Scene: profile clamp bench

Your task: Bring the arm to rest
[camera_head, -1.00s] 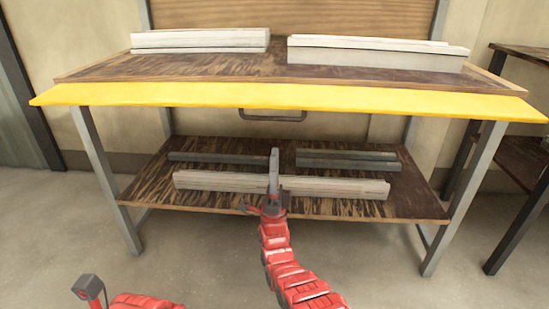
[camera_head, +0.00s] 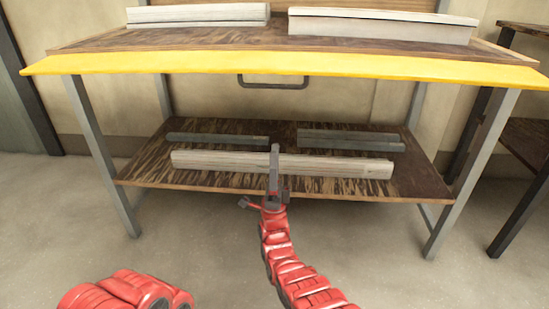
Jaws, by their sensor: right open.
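My right arm (camera_head: 280,255) is red and reaches up from the bottom of the head view. Its grey gripper (camera_head: 275,152) is seen nearly edge-on in front of the lower shelf, overlapping the long pale profile (camera_head: 215,162) in the picture. I cannot tell the gap between them in depth. The right gripper is open, and nothing shows between its fingers. Red links of my left arm (camera_head: 110,293) show at the bottom left; the left gripper is out of view.
The bench has a yellow front edge (camera_head: 180,64) and a lower shelf (camera_head: 405,185). Pale profiles (camera_head: 375,27) lie on top. Two dark profiles (camera_head: 217,139) (camera_head: 350,139) lie on the shelf. A dark rack (camera_head: 520,140) stands at right. The floor (camera_head: 390,275) in front is clear.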

